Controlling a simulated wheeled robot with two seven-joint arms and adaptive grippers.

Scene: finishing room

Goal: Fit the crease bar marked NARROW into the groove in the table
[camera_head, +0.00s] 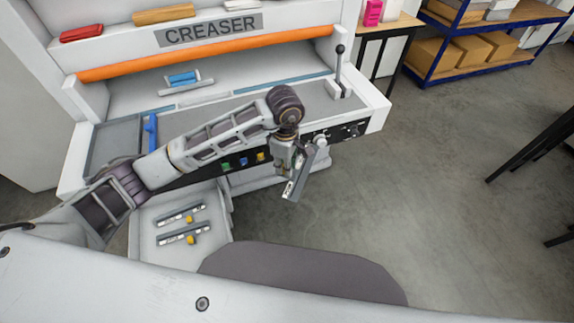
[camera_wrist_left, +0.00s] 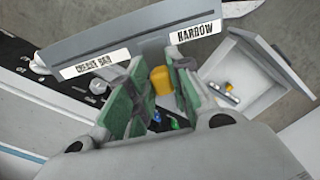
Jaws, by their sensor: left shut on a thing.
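My left gripper (camera_head: 290,168) is shut on the crease bar marked NARROW (camera_head: 300,183), held in the air in front of the creaser's front panel. In the left wrist view the bar (camera_wrist_left: 130,45) is grey with two white labels, "CREASE BAR" and "NARROW". Its yellow knob (camera_wrist_left: 160,80) sits between the green finger pads of the gripper (camera_wrist_left: 155,95). The bar is tilted in the head view and apart from the table (camera_head: 250,103). A long band with blue stretches runs across the table; I cannot clearly make out the groove. My right gripper is out of view.
An open drawer (camera_head: 147,240) below the table holds two bars with yellow knobs, an upper one (camera_head: 182,213) and a lower one (camera_head: 184,233). A black-knobbed lever (camera_head: 339,65) stands at the table's right end. Open floor lies to the right.

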